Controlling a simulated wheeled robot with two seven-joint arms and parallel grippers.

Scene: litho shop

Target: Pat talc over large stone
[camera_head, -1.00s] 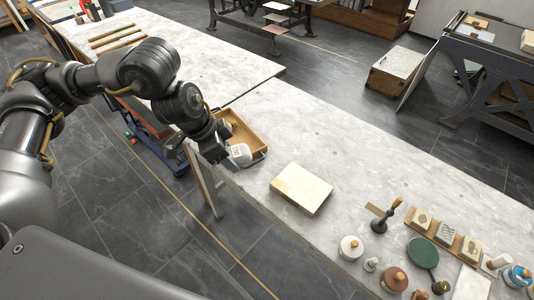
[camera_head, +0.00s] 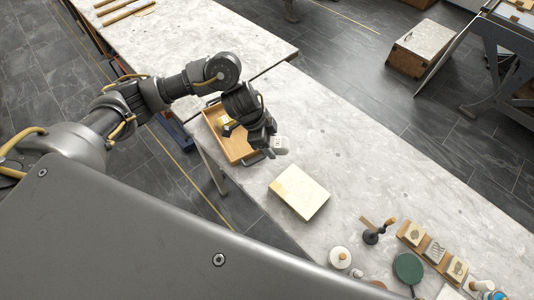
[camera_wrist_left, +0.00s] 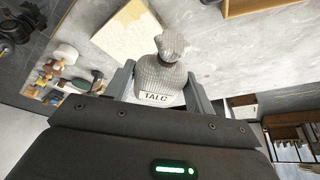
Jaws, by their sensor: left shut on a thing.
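The large stone (camera_head: 299,192) is a pale cream slab lying flat on the grey table; it also shows in the left wrist view (camera_wrist_left: 128,32). My left gripper (camera_head: 272,148) is shut on a light grey-white cloth talc bag (camera_head: 280,144). In the left wrist view the bag (camera_wrist_left: 162,78) sits between the fingers, with a tied top and a label reading TALC. In the head view the bag is held above and behind the stone, apart from it. My right gripper is not in view.
A wooden tray (camera_head: 233,142) sits behind and left of the stone. Small stones on a wooden rack (camera_head: 430,248), a dark-handled tool (camera_head: 372,236), a green disc (camera_head: 408,268) and a white round pot (camera_head: 340,257) stand to the right. The table right of the stone's far edge is clear.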

